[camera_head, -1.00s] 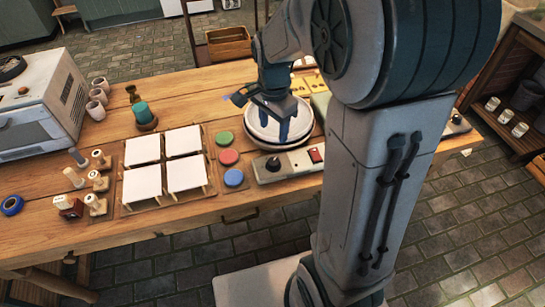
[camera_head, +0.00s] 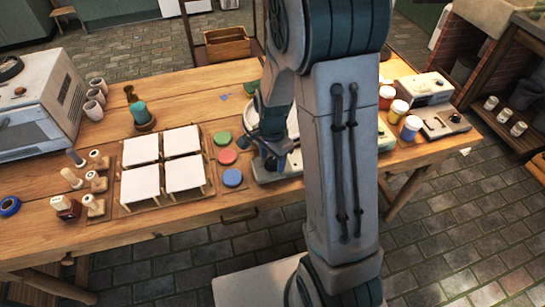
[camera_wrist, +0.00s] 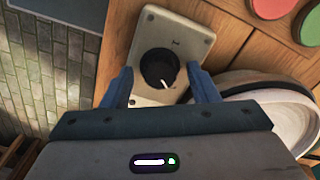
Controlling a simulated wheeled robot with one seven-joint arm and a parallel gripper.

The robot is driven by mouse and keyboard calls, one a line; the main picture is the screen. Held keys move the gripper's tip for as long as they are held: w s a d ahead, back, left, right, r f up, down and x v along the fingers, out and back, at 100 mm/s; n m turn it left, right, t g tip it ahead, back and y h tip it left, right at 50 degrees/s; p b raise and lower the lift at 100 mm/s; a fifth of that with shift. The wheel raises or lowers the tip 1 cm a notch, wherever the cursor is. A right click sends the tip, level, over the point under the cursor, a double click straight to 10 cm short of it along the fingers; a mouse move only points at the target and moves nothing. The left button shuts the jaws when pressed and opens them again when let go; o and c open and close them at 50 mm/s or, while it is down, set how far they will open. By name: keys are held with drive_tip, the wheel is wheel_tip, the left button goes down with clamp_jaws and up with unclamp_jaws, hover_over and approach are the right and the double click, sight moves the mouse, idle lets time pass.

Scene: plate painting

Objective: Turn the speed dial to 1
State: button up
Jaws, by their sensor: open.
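The speed dial (camera_wrist: 157,65) is a round black knob with a white pointer mark, on a pale control box (camera_wrist: 187,38). In the wrist view the mark points down and slightly right; faint marks on the box are too small to read. My gripper (camera_wrist: 161,72) is open, its two blue fingers on either side of the dial, with gaps visible between them and the knob. In the head view my gripper (camera_head: 270,163) is low over the left end of the control box (camera_head: 262,179), and the dial is hidden behind it.
Green, red and blue round pads (camera_head: 232,177) lie to the left, then white square tiles (camera_head: 141,150). Paint jars (camera_head: 410,128) and another device (camera_head: 441,122) stand right of my arm.

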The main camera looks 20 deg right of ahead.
drive_tip(key=c, duration=1)
